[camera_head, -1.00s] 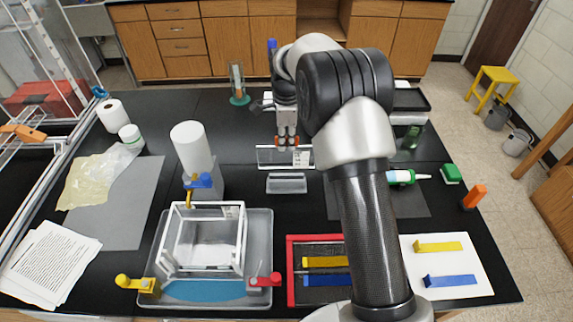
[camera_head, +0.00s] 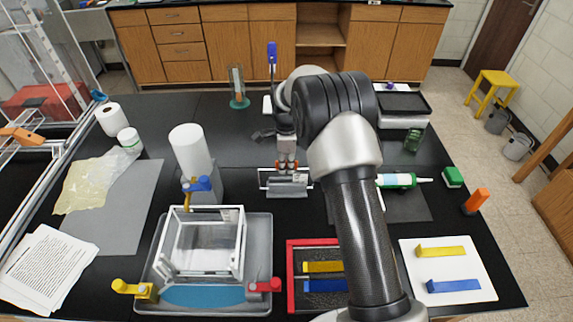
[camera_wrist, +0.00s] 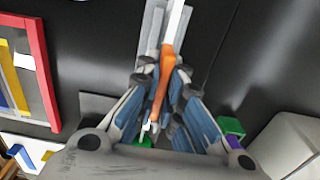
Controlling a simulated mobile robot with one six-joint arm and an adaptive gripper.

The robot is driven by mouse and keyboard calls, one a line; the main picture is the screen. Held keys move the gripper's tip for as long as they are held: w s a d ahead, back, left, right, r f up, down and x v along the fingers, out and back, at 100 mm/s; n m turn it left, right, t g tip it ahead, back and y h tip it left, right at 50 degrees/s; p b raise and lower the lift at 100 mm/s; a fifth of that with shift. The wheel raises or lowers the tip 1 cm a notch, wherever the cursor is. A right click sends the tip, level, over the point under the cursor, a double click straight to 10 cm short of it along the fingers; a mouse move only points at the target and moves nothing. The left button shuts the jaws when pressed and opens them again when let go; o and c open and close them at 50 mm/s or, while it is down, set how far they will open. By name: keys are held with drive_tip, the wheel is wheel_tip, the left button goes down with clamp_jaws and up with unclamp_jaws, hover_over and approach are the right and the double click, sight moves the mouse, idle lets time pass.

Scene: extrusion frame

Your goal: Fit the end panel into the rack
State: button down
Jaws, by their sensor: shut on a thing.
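My gripper (camera_head: 287,165) is shut on the end panel (camera_head: 269,180), a clear plate with white edges, holding it by its top. The rack (camera_head: 240,250), a clear box with a white frame, stands in a grey tray (camera_head: 262,222) at front left, apart from my gripper.
Yellow (camera_head: 145,290), red (camera_head: 264,286) and blue (camera_head: 202,184) clamps surround the rack. A white cylinder (camera_head: 190,150) stands behind it. A red-framed tray (camera_head: 291,270) lies to its right. A green-and-white tube (camera_head: 397,180) lies right of my arm.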

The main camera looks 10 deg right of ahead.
drive_tip(key=c, duration=1.7)
unclamp_jaws()
drive_tip(key=shift+f, duration=0.15)
wheel_tip(320, 180, up, 12)
drive_tip(key=p, duration=0.2)
drive_tip(key=s+r+n+t, duration=0.2)
drive_tip(key=s+r+n, duration=0.7)
drive_tip(key=s+r, duration=0.75)
drive_tip(key=s+n+t, duration=0.1)
drive_tip(key=s+n, duration=0.2)
drive_tip(key=s, duration=0.4)
drive_tip(key=s+n, duration=0.4)
drive_tip(key=s, duration=0.3)
drive_tip(key=s+f+n+t, duration=0.1)
drive_tip(key=s+n, duration=0.3)
drive_tip(key=s, duration=0.3)
drive_tip(key=shift+s+f+t, duration=0.1)
drive_tip(key=shift+s+t, duration=0.15)
drive_tip(key=shift+t, duration=0.05)
drive_tip(key=shift+s, duration=0.15)
